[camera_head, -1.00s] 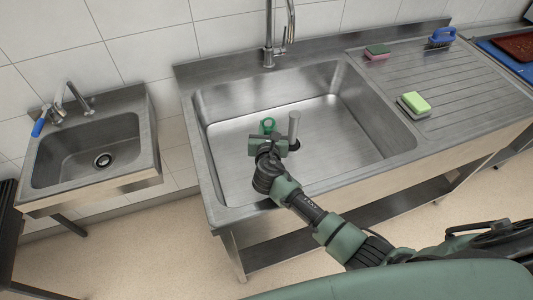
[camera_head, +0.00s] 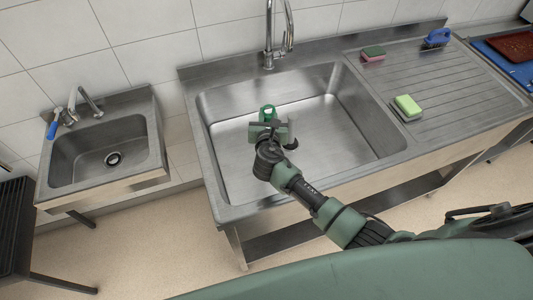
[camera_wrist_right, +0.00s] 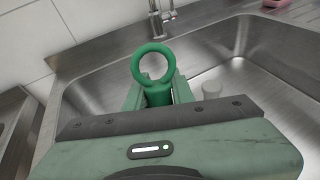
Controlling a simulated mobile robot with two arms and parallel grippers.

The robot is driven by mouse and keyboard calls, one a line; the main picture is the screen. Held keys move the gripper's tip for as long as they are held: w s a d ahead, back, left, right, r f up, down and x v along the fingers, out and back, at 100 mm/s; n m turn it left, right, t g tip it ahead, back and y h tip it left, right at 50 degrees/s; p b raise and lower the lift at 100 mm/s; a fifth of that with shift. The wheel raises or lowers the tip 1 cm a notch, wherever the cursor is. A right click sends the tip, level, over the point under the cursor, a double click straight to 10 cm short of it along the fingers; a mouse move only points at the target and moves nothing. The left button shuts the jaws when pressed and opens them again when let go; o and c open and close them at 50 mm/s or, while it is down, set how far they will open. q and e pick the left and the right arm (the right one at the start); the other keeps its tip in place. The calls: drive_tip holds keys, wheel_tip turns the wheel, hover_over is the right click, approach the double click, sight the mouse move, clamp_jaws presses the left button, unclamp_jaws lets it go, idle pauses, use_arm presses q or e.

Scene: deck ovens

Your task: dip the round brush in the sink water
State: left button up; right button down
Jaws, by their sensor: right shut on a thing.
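The round brush shows as a green ring handle (camera_head: 267,112) in the head view and, larger, as a ring on a short green stem (camera_wrist_right: 152,65) in the right wrist view. My right gripper (camera_head: 269,126) is shut on its stem, inside the outline of the large sink (camera_head: 222,172). The brush head is hidden behind the gripper. A pale bright area (camera_head: 335,125) covers the sink's bottom; I cannot tell whether it is water, or whether the brush touches it. My left gripper is not in view.
The sink tap (camera_head: 268,50) rises at the back. Sponges (camera_head: 407,106) and a blue brush (camera_head: 438,37) lie on the drainboard. A small sink (camera_head: 60,165) is at the left.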

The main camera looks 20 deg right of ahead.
sight(268, 105)
wheel_tip(268, 105, up, 5)
drive_tip(key=p, duration=0.3)
drive_tip(key=shift+r+p, duration=0.2)
drive_tip(key=shift+p, duration=0.2)
drive_tip(key=shift+r, duration=1.15)
idle(0.9)
drive_tip(key=shift+r, duration=2)
